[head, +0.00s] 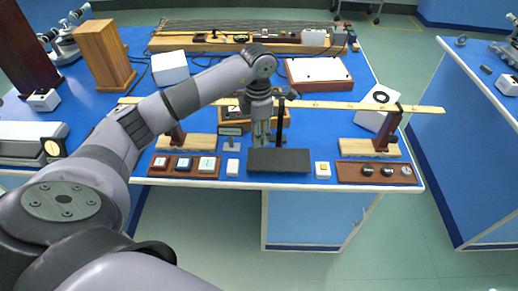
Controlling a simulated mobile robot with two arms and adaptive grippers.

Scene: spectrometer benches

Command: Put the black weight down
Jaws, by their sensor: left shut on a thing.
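My left gripper (261,138) points down over the front of the blue bench, just behind a dark flat plate (280,160). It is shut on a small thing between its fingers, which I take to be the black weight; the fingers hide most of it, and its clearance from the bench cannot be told. Other small round weights (368,170) sit on the reddish-brown wooden tray (345,174) at the right. My right gripper is not in view.
A long wooden beam (425,109) spans two stands behind and beside the gripper. A black post (281,122) stands close to its right. A tray with square pieces (158,173) is at left; small white blocks (233,167) flank the plate. The bench's front edge is close.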

